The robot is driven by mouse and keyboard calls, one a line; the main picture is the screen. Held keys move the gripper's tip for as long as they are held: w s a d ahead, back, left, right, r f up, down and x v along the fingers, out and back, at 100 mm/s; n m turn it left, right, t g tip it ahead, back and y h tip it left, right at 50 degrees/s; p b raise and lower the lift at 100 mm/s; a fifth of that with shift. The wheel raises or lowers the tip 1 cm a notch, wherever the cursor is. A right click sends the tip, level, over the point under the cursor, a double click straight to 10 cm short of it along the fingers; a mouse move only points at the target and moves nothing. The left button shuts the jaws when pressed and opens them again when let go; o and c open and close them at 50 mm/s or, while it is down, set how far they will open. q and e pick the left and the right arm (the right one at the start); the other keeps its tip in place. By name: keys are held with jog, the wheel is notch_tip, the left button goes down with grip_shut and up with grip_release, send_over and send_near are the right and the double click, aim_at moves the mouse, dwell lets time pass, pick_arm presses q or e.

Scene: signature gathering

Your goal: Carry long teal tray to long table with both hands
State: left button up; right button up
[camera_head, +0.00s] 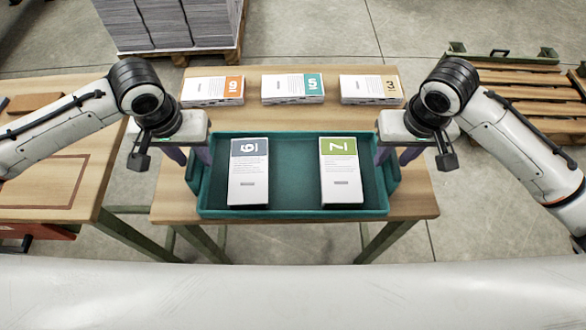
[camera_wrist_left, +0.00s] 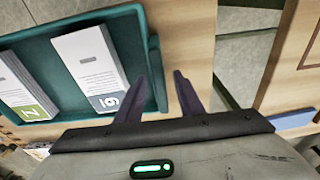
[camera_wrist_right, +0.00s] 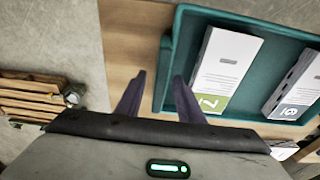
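The long teal tray (camera_head: 290,168) lies on the middle wooden table (camera_head: 425,200) and holds two white stacks side by side. One stack has a blue-grey label (camera_head: 249,180); the other has a green label (camera_head: 341,180). My left gripper (camera_head: 188,156) is at the tray's left end, its fingers (camera_wrist_left: 168,85) apart above the end handle. My right gripper (camera_head: 394,156) is at the right end, its fingers (camera_wrist_right: 160,88) apart above that handle. Neither visibly grips the tray. I cannot tell which table is the long one.
Three stacks with orange (camera_head: 213,90), teal (camera_head: 293,88) and tan (camera_head: 371,88) labels line the table's far edge. Another wooden table (camera_head: 60,170) with an outlined rectangle stands at left. A loaded pallet (camera_head: 175,25) is behind; wooden pallets (camera_head: 515,95) are at right.

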pick_arm(q)
jog(key=shift+c, duration=0.2)
pick_arm(e)
jog(key=shift+c, duration=0.2)
pick_arm(q)
grip_shut()
pick_arm(e)
grip_shut()
pick_arm(q)
jog(key=shift+d+r, duration=0.1)
pick_arm(e)
jog(key=shift+w+r, duration=0.1)
dwell(0.6)
